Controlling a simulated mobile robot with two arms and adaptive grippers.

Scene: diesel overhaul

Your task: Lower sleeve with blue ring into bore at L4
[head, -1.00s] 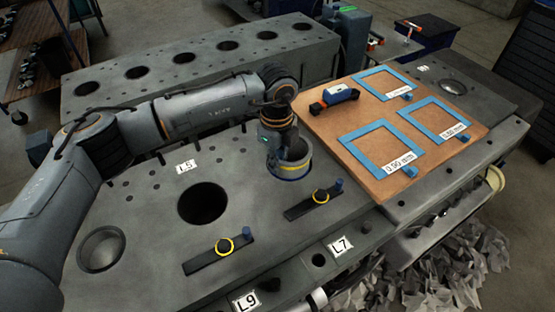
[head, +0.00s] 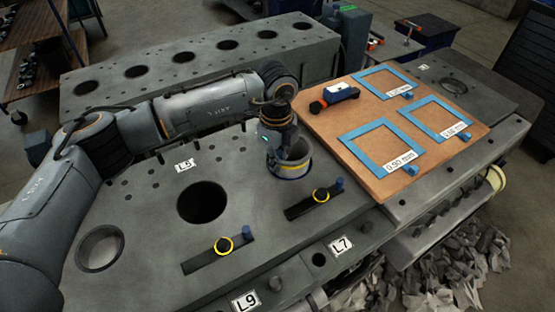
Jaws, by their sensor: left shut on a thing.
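The sleeve (head: 293,168) is a short grey metal cylinder with a blue ring and a thin yellow line around it. It stands about upright at the block's deck (head: 150,215), right of the open bore beside the L5 tag. My left gripper (head: 276,146) is shut on the sleeve's left wall from above. The arm and gripper cover part of the sleeve's far left side. The bore under the sleeve is hidden, and I cannot tell how far its lower end is in. No L4 tag is readable. My right gripper is out of view.
An open bore (head: 202,202) lies by the L5 tag (head: 184,165). A brown board (head: 372,180) with blue frames and a blue-and-white tool (head: 340,92) is at right.

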